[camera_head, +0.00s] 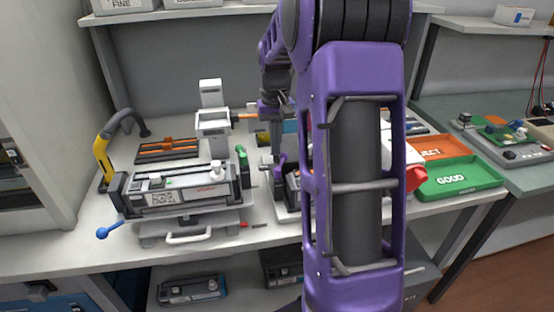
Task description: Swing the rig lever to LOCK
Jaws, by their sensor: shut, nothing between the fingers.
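The rig (190,220) stands on the bench at left, with a long grey and black toner cartridge (185,193) lying across its top. A lever with a blue ball knob (103,232) sticks out at the rig's left front, angled down and left. A green handle (243,165) stands upright at the rig's right end. I cannot tell which of the two is the rig lever, and no LOCK mark is readable. My gripper (279,160) points down to the right of the green handle, apart from it, shut and empty. My own arm hides much of the bench behind and right of it.
A yellow-handled tool with a dark hose (104,150) stands left of the rig. A grey stand (212,122) and an orange-striped tray (168,149) are behind it. A dark unit (292,187) sits by my gripper. Orange REJECT (440,147) and green GOOD (460,180) trays are at right.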

